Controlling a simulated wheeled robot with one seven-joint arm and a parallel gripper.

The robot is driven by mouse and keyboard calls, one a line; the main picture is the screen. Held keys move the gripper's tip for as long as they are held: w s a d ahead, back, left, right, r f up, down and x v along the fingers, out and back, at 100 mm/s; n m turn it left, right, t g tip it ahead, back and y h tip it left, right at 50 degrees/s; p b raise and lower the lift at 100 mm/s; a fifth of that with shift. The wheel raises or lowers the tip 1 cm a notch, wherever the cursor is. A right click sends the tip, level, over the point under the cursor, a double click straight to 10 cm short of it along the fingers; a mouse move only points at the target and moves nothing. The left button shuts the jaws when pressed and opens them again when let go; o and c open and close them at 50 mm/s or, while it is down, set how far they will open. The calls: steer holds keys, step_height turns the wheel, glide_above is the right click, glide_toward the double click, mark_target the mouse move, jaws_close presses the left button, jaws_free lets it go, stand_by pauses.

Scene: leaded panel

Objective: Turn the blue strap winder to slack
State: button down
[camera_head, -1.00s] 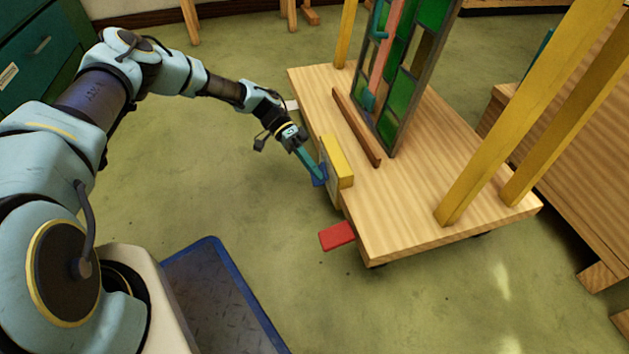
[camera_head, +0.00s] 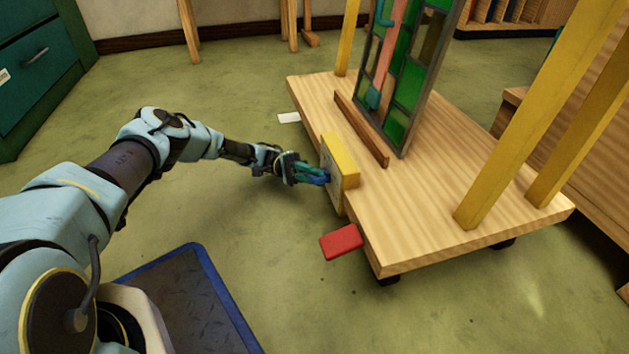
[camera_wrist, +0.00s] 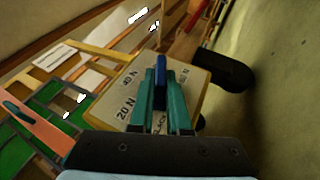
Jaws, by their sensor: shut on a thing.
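The blue strap winder (camera_head: 325,177) sits on the face of a yellow box (camera_head: 342,160) at the near edge of a wooden cart. My gripper (camera_head: 312,174) is shut on the winder. In the wrist view the winder (camera_wrist: 160,82) shows as a blue bar between my two teal fingers. The dial face (camera_wrist: 130,95) around it carries printed marks, among them "40 N" and "20 N"; part of the lettering is hidden behind my fingers. A strap cannot be made out clearly.
The leaded panel (camera_head: 412,75) stands upright on the wooden cart (camera_head: 440,190) behind a brown rail (camera_head: 362,130). Yellow posts (camera_head: 545,110) rise at its right. A red pedal (camera_head: 341,242) juts from the near edge. Green floor is open at left of the cart.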

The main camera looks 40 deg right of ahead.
steer(key=shift+s+n+g+h, duration=0.15)
steer(key=shift+n+g+h, duration=0.45)
steer(key=shift+g, duration=0.4)
steer(key=c, duration=0.8)
jaws_free()
steer(key=shift+c, duration=0.2)
steer(key=shift+f, duration=0.15)
